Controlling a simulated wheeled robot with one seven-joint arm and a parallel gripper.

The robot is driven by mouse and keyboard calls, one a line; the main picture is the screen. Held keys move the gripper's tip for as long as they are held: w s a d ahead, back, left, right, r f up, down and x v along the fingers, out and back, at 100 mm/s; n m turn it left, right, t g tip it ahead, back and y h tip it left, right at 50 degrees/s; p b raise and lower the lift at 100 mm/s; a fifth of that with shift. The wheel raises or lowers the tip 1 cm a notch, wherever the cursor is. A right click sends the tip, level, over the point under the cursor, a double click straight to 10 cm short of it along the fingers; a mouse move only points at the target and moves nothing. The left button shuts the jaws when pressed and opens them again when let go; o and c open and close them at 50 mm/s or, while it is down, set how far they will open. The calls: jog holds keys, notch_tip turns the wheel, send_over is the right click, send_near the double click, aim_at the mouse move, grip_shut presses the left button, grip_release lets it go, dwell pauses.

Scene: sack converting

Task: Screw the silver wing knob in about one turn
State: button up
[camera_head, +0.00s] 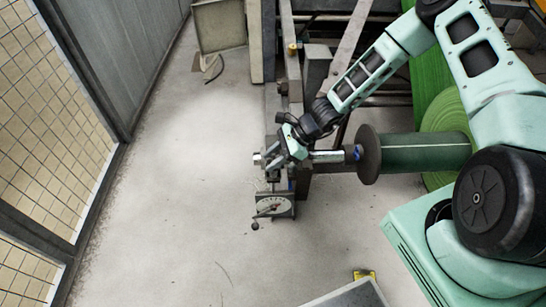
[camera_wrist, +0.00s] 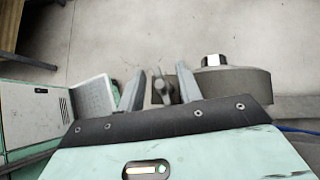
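In the wrist view the silver-grey wing knob (camera_wrist: 162,88) stands between the two fingers of my gripper (camera_wrist: 160,88). The fingers are apart. A gap shows between the knob and the left finger; the right finger is close to the knob, and I cannot tell whether it touches. The knob cannot be made out there behind the gripper.
A bright silver nut (camera_wrist: 214,60) sits on a round grey housing (camera_wrist: 235,84) right of the fingers. A flanged green roller (camera_head: 425,152) lies to the right. Open floor (camera_head: 185,180) lies left.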

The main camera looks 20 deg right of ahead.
jog(key=shift+d+r, duration=0.1)
jog(key=p+v, duration=0.1)
jog(key=v, duration=1.6)
jog(key=shift+d, duration=0.15)
jog(key=a+f+b, duration=0.2)
jog(key=a+f, duration=0.2)
jog(key=w+a+f+n+g+b, duration=0.1)
jog(key=a+f+b, duration=0.1)
jog(key=a+f, duration=0.2)
jog(key=w+a+f+n+b, duration=0.1)
jog(key=a+f+b, duration=0.1)
jog(key=a+f, duration=0.2)
jog(key=shift+g, duration=0.3)
grip_shut()
